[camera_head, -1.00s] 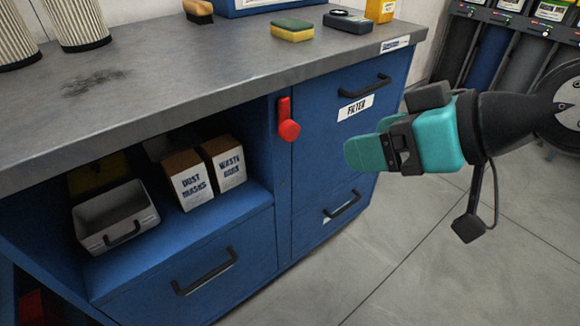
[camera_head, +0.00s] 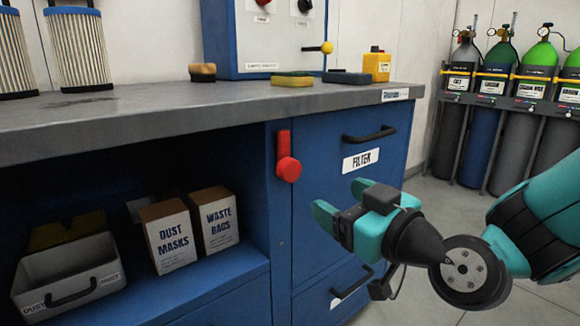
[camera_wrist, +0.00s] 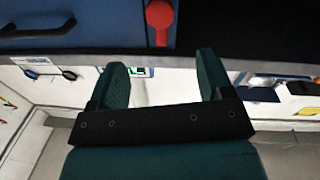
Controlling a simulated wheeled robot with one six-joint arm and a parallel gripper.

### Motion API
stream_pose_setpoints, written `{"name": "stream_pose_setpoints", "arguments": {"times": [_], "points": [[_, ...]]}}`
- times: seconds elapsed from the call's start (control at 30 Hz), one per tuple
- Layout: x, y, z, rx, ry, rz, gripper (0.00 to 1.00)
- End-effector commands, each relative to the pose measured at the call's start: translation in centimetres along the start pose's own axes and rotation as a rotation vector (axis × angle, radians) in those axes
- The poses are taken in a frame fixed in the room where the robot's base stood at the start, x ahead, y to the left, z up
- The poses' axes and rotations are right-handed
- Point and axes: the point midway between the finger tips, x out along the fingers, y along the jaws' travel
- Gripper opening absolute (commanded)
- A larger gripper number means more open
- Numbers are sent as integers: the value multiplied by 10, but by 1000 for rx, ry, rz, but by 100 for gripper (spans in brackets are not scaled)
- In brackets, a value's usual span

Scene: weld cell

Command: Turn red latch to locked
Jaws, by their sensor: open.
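The red latch (camera_head: 287,158) is on the narrow upright panel of the blue cabinet, left of the filter drawer. Its bar points straight up from a round red hub at its lower end. My gripper (camera_head: 342,200) is open and empty, in front of the cabinet, to the right of and a little below the latch. A gap shows between them in the head view. In the wrist view the latch (camera_wrist: 159,18) is at the top edge, partly cut off, beyond the two spread fingers (camera_wrist: 162,62) and roughly centred between them.
The filter drawer's handle (camera_head: 369,134) sticks out right of the latch, and the worktop (camera_head: 160,113) overhangs above. The open shelf at left holds a dust masks box (camera_head: 168,238), a waste bags box (camera_head: 214,222) and a grey bin (camera_head: 70,275). Gas cylinders (camera_head: 475,140) stand far right.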

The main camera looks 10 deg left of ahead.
Motion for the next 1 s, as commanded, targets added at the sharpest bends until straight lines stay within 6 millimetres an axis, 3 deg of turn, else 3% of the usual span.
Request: {"name": "stream_pose_setpoints", "arguments": {"times": [0.2,0.5,0.7,1.0], "points": [[53,-1,-6,-1,0,-5,73],[115,-1,-2,-1,2,-2,73],[136,-1,-1,-1,2,-1,73],[141,0,-1,1,1,-1,73]]}}
